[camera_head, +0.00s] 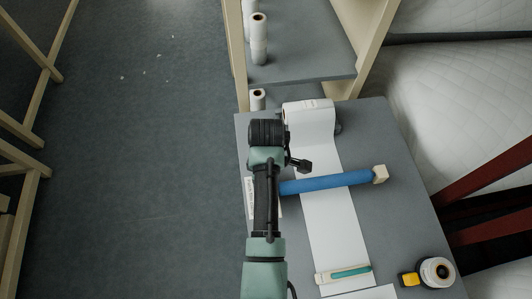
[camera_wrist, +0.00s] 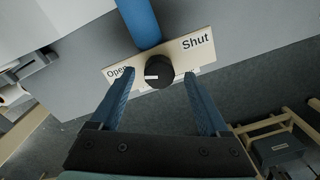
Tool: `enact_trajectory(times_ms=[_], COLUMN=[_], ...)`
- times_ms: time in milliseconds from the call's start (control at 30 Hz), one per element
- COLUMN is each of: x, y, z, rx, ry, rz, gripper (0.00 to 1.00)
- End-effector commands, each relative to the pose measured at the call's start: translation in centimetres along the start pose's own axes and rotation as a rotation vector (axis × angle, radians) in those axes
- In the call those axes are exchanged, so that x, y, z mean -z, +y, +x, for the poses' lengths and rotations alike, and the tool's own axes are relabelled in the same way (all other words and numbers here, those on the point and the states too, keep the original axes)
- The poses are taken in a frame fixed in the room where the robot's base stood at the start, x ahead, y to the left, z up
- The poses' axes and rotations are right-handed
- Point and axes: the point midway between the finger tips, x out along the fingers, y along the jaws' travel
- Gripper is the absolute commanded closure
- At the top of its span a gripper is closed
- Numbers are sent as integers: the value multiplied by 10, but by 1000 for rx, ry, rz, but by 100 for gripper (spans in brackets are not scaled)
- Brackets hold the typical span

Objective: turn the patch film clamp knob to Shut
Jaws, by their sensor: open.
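The black clamp knob (camera_wrist: 159,72) sits on a pale label plate (camera_wrist: 192,56) in the wrist view. The plate reads "Open" on the left and "Shut" on the right. A white mark on the knob lies left of its middle, on the Open side. My gripper (camera_wrist: 158,75) is open, with one blue finger to each side of the knob and a gap on both sides. The blue clamp bar (camera_head: 330,183) lies across the white film (camera_head: 333,225) in the head view. There my arm hides the knob and the fingers; the plate's edge (camera_head: 249,198) shows beside it.
The grey table (camera_head: 395,140) carries a film roll (camera_head: 308,116), a teal-handled tool (camera_head: 350,272), a yellow item (camera_head: 409,279) and a tape roll (camera_head: 437,271). A shelf with white rolls (camera_head: 258,40) stands behind. Open floor (camera_head: 140,150) lies left.

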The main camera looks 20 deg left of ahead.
Motion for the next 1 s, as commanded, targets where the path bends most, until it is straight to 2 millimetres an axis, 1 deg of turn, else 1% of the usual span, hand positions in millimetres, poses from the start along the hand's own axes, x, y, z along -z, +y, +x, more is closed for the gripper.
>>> enact_trajectory(times_ms=[100,367,400,467,500,567,600,667,800,1000], x=[0,0,0,0,0,0,0,0,0,0], y=[0,0,0,0,0,0,0,0,0,0], z=[6,6,6,6,6,6,6,6,6,6], rx=[1,-1,-1,-1,-1,-1,-1,0,0,0], ry=[-1,0,0,0,0,0,0,0,0,0], rz=[0,1,0,1,1,1,1,1,1,8], gripper=[21,21,28,39,46,57,64,75,100,100])
